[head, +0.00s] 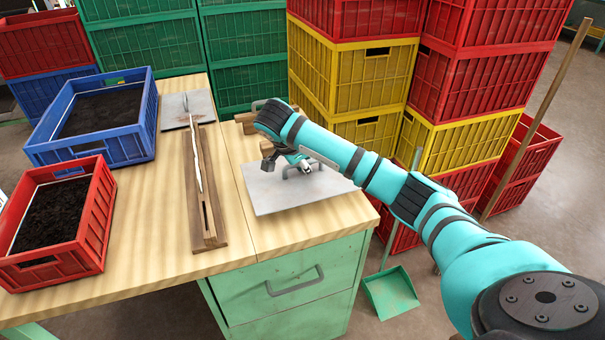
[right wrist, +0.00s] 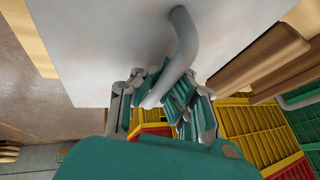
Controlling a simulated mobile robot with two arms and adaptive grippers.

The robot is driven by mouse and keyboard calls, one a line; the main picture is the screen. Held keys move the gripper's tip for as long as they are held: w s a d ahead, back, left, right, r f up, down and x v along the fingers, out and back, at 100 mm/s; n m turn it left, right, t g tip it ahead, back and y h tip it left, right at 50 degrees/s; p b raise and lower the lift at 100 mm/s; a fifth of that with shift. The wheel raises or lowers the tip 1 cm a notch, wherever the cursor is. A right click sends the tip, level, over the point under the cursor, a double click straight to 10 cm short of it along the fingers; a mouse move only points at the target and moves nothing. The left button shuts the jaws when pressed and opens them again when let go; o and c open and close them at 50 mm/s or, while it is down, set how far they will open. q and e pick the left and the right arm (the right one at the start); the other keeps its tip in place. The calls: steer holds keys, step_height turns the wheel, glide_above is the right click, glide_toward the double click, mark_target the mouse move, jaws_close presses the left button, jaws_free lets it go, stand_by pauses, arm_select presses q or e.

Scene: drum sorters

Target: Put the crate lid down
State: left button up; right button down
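The crate lid (head: 275,199) is a flat grey plate with a grey bar handle, at the right part of the wooden table. My right gripper (head: 291,164) is over it at the handle. In the right wrist view the lid (right wrist: 105,45) fills the upper part, and my right gripper (right wrist: 165,92) has its fingers on both sides of the handle (right wrist: 183,50), seemingly closed on it. The lid looks about level; I cannot tell whether it touches the table. My left gripper is not in view.
On the table (head: 150,245) stand a blue crate (head: 130,150) and a red crate (head: 95,225) with dark soil. A wooden rail (head: 209,225) and another grey plate (head: 180,120) lie left of the lid. Stacked yellow crates (head: 345,75) rise behind. A dustpan (head: 391,293) is on the floor.

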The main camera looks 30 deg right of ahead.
mark_target(303, 175)
step_height(303, 175, down, 4)
steer(key=shift+r, duration=0.1)
stand_by(0.4)
steer(key=c, duration=1.5)
jaws_free()
